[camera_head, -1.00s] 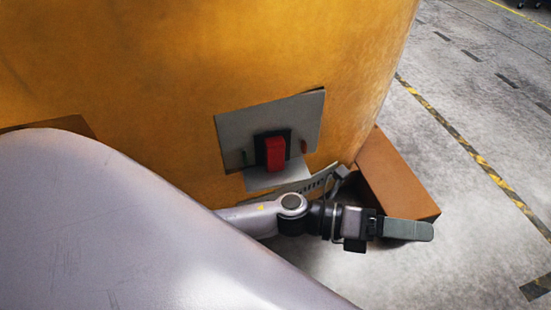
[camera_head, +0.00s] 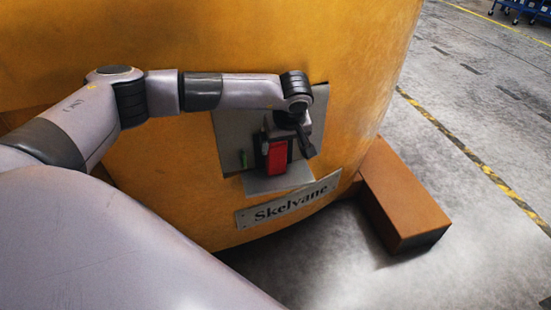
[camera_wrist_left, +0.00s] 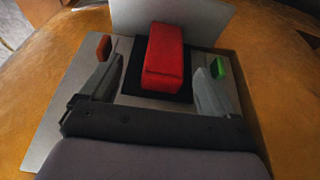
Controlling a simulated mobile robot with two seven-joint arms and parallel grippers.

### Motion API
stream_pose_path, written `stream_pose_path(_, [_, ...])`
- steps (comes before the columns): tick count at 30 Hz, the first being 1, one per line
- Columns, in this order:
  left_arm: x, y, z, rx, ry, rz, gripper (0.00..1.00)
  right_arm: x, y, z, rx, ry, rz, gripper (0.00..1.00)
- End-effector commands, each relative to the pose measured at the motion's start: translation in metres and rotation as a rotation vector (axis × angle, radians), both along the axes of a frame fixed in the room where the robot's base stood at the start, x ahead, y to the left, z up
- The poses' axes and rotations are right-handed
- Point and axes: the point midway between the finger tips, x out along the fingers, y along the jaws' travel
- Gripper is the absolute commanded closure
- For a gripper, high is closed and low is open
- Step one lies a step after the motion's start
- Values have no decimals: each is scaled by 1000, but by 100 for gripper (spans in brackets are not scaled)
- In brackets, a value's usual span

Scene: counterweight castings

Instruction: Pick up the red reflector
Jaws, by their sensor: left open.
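The red reflector (camera_head: 277,158) is a small upright red block on a dark backing, set on a grey metal plate (camera_head: 230,128) on the orange curved casting. My left gripper (camera_head: 276,150) reaches it from above, its fingers spread to either side of it. In the left wrist view the reflector (camera_wrist_left: 165,55) stands between the open fingers of the left gripper (camera_wrist_left: 161,60), with a gap on both sides. My right gripper is not in view.
A grey ledge (camera_head: 282,180) juts out below the reflector. A "Skelvane" nameplate (camera_head: 288,205) is lower on the orange casting (camera_head: 330,40). A brown block (camera_head: 402,195) sticks out at the casting's foot. The grey floor (camera_head: 480,110) at the right is mostly clear.

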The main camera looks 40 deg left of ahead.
Motion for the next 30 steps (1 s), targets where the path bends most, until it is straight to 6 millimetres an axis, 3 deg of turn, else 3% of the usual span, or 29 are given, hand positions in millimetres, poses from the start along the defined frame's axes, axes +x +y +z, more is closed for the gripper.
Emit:
stream_pose_path(5, [5,12,-11,30,-2,-1,11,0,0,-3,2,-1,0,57])
stream_pose_path(16, [10,24,-59,25,-1,0,11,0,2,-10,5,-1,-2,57])
stream_pose_path(26, [12,26,-65,23,-4,-1,11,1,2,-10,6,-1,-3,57])
stream_pose_path(30, [12,25,-65,23,-4,-1,53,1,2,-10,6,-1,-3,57])
